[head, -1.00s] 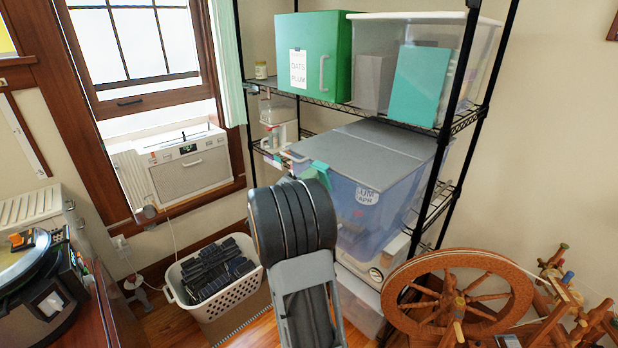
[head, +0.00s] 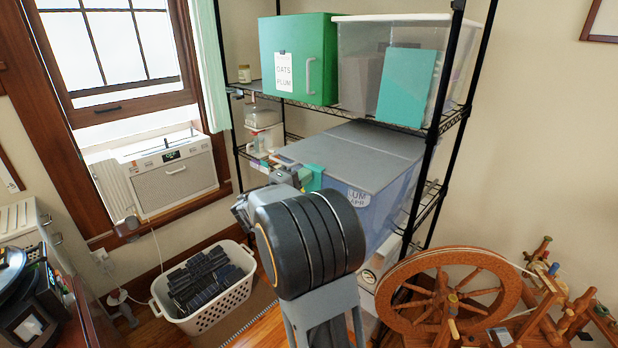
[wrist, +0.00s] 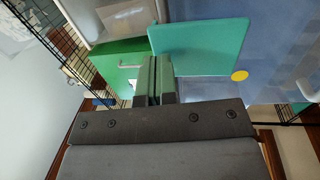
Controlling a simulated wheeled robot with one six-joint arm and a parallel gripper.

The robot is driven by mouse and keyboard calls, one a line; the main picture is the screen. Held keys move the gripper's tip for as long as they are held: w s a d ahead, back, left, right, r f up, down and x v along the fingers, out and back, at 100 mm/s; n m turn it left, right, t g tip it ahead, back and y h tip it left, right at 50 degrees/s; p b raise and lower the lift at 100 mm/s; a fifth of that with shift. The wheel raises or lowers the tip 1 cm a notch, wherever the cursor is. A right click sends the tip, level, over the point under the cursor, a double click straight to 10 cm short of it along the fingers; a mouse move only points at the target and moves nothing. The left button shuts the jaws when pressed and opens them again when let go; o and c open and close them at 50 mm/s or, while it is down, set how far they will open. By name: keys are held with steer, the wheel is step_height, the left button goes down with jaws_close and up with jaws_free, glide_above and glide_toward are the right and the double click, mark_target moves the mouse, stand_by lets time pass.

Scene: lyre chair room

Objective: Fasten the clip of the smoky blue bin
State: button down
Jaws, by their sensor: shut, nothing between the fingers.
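The smoky blue bin (head: 383,205) stands on the middle shelf under a flat grey lid (head: 365,148). Its green-teal clip (head: 315,177) is at the lid's front left edge and seems to stick outward; its exact angle is unclear. My gripper (head: 290,176) is beside the clip on its left, partly hidden by my wrist. In the wrist view, the gripper's green fingers (wrist: 154,68) are together and empty. A broad teal plate, seemingly the clip (wrist: 200,45), lies right of them against the bluish bin wall (wrist: 285,50). I cannot tell if they touch.
A green box (head: 295,60) and a clear bin (head: 350,50) stand on the shelf above. A black rack post (head: 436,120) rises at the right. A white basket (head: 208,312) and a spinning wheel (head: 400,283) stand below. Bare wall shows at the right.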

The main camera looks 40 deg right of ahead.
steer(key=s+a+b, duration=0.1)
steer(key=a+b, duration=0.3)
steer(key=a, duration=1)
steer(key=shift+s+b, duration=0.15)
steer(key=shift+b, duration=0.2)
